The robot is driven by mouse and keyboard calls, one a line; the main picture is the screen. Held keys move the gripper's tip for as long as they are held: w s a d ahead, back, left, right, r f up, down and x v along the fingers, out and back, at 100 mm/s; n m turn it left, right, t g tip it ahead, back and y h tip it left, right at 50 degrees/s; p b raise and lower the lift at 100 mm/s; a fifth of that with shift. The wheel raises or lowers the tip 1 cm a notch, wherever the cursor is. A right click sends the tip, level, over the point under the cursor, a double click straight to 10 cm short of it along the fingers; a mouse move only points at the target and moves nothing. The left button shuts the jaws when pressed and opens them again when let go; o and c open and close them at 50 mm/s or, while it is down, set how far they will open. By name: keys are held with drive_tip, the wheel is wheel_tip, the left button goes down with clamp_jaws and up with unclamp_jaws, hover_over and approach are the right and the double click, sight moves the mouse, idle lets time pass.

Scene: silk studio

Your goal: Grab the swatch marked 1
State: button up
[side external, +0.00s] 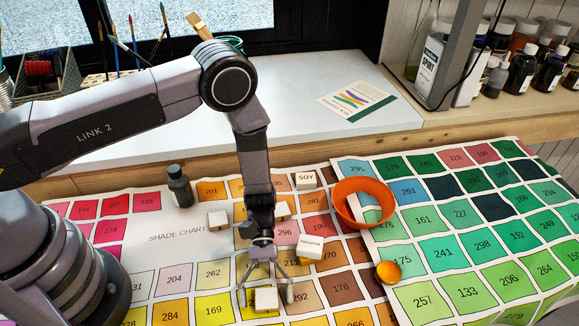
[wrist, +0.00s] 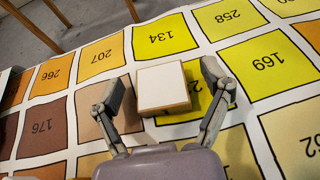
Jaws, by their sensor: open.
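My gripper (side external: 265,284) points down over the shade chart (side external: 178,226) with its fingers spread. In the wrist view my gripper (wrist: 161,84) is open, with one finger on each side of a small block (wrist: 163,86). The block has a blank pale top and tan sides, and sits on the chart beside the yellow patch 169. It also shows at the front of the side view (side external: 266,299). Gaps show between the fingers and the block in the wrist view.
Other pale blocks stand behind: one marked SOY (side external: 306,180), one with an unreadable label (side external: 311,248) and one at left (side external: 218,219).

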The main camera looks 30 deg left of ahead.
drive_tip(key=c, duration=1)
drive_tip(key=shift+r, duration=0.1)
